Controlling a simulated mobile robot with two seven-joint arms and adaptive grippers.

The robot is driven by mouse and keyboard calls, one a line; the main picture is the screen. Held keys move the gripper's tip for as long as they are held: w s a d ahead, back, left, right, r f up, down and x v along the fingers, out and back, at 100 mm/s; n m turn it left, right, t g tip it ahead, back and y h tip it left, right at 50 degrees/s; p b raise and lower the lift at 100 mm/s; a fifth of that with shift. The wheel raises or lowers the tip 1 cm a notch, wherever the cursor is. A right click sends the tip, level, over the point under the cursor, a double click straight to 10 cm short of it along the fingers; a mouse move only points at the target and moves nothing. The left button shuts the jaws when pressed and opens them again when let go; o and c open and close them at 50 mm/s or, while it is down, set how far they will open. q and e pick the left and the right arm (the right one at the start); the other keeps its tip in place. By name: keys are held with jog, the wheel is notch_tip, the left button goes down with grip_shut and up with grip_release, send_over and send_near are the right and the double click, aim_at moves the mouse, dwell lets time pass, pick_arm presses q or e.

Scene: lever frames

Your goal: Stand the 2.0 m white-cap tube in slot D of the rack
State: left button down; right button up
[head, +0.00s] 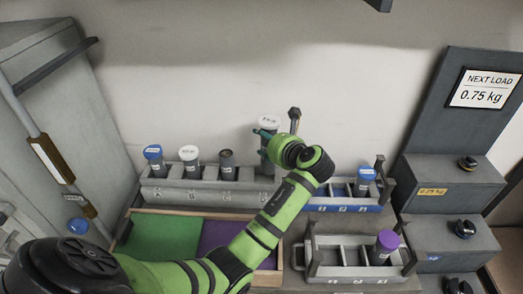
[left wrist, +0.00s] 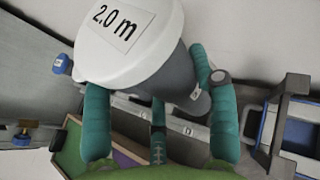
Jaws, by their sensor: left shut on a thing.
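The white-cap tube (head: 269,122) is held upright or nearly so by my left gripper (head: 262,140) at the back of the bench. In the left wrist view its cap (left wrist: 112,50) reads 2.0 m, and teal fingers (left wrist: 160,125) close around its grey body. The long grey rack (head: 212,197) has slots lettered from A. The tube is over the rack's right end, its cap higher than those of the racked tubes. The D label (left wrist: 187,131) shows beside the tube's lower part. My arm hides slot D in the head view; I cannot tell whether the tube's foot is inside it. My right gripper is out of view.
Blue-cap (head: 153,152), white-cap (head: 189,153) and dark-cap (head: 226,157) tubes stand in the rack's left slots. A blue rack (head: 345,207) and a front grey rack (head: 340,272) stand to the right. A tray with green (head: 160,238) and purple areas lies in front.

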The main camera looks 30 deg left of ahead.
pick_arm(q)
jog(key=shift+s+a+f, duration=0.3)
jog(key=shift+a+f, duration=0.1)
jog(key=shift+a, duration=0.25)
notch_tip(320, 180, down, 3)
jog(key=shift+d+f+p, duration=0.1)
jog(key=shift+p, duration=0.25)
jog(key=shift+f, duration=0.4)
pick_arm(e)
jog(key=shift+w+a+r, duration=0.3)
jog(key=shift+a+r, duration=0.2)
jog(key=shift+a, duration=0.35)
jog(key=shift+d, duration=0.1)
pick_arm(q)
jog(key=shift+c, duration=1.8)
grip_release()
jog(key=shift+f, duration=0.1)
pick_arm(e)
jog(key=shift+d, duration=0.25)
